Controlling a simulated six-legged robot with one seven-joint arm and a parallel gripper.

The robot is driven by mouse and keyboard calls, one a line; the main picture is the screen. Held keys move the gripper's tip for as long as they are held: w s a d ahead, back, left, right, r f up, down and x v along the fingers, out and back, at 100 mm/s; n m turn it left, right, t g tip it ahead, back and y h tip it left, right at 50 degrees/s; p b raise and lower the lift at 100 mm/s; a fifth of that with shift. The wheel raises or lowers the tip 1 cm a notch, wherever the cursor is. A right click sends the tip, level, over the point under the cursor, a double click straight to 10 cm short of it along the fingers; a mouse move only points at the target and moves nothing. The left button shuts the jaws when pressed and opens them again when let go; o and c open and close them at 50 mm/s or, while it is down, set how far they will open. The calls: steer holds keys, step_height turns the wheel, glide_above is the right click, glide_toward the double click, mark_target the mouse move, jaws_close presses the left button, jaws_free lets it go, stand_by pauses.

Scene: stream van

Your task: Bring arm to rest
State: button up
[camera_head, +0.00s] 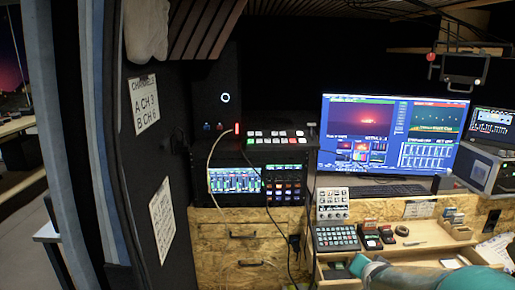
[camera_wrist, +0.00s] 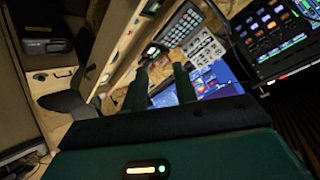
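My arm (camera_head: 430,279) is a teal and grey shape that reaches in from the lower right of the head view. Its teal end is low over the open drawer or tray of the wooden desk. In the wrist view my gripper (camera_wrist: 160,80) has two dark green fingers standing apart with a clear gap. I see nothing held between them. The wrist view is tilted, and the desk gear lies beyond the fingers. The fingertips are not clear in the head view.
The wooden desk (camera_head: 425,232) carries a keypad (camera_head: 336,238), a white button panel (camera_head: 332,203) and small boxes. A large monitor (camera_head: 390,135) stands behind. A rack with a switcher (camera_head: 277,138) is at centre, with loose cables hanging down. A dark wall panel (camera_head: 150,190) is at left.

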steer(key=s+a+r+n+g+y, duration=0.1)
steer(key=s+a+r+n, duration=0.1)
steer(key=s+a, duration=0.2)
steer(key=s+a+r+n+g, duration=0.2)
steer(key=s+a+r+n, duration=0.1)
steer(key=s, duration=0.7)
steer(key=s+a+r+n+g+y, duration=0.1)
steer(key=s+a+r+n, duration=0.2)
steer(key=s+a, duration=0.2)
steer(key=s, duration=0.2)
steer(key=shift+s+a+y, duration=0.15)
steer(key=shift+s+y, duration=0.15)
steer(key=shift+s, duration=0.05)
